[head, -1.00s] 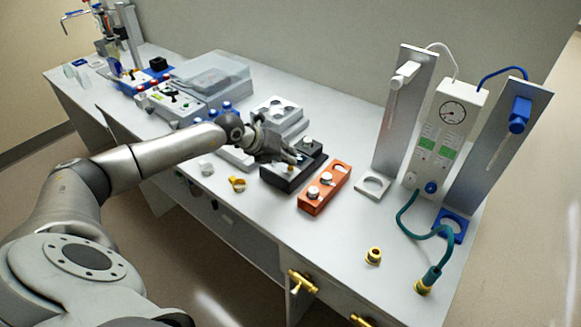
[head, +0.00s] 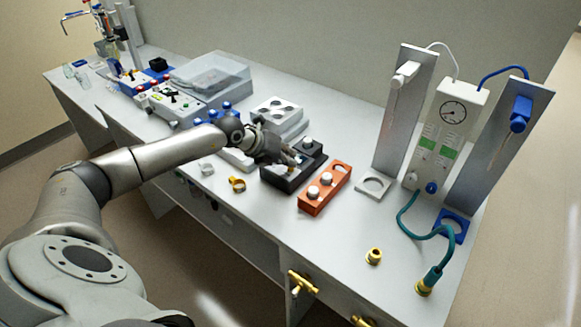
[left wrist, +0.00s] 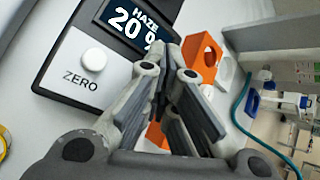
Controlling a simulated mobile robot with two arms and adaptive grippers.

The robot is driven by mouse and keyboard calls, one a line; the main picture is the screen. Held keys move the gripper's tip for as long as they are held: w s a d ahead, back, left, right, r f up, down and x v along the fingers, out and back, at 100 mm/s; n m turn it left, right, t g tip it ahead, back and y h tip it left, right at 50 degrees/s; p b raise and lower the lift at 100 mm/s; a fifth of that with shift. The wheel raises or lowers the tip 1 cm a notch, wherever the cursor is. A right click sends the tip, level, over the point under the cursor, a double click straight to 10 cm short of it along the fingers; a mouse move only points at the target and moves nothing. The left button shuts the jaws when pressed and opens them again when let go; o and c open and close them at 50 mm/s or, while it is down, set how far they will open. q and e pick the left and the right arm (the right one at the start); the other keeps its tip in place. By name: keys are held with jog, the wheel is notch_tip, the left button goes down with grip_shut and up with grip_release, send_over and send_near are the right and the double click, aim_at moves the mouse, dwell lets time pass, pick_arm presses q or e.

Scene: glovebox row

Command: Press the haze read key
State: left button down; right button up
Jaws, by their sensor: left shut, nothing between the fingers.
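The black haze meter (head: 272,178) sits on the bench under my left gripper (head: 292,158). In the left wrist view its display (left wrist: 130,24) reads HAZE 20 %. A white round key (left wrist: 94,60) labelled ZERO is beside the display. My left gripper (left wrist: 168,62) is shut and empty, its fingertips over the meter's face to the right of ZERO. The fingers cover that part of the face, so no read key shows, and I cannot tell whether the tips touch it. My right gripper is not in view.
An orange block (head: 325,190) with pale round tops stands close right of the meter. A yellow ring (head: 237,184) lies in front left. A grey tray with round wells (head: 277,112) stands behind. A gauge unit (head: 447,135) stands at right.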

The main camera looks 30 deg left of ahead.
pick_arm(q)
jog(key=shift+r+p, duration=0.6)
jog(key=shift+r, duration=0.2)
notch_tip(320, 180, up, 5)
jog(key=p, duration=0.3)
jog(key=shift+p, duration=0.35)
dwell(0.5)
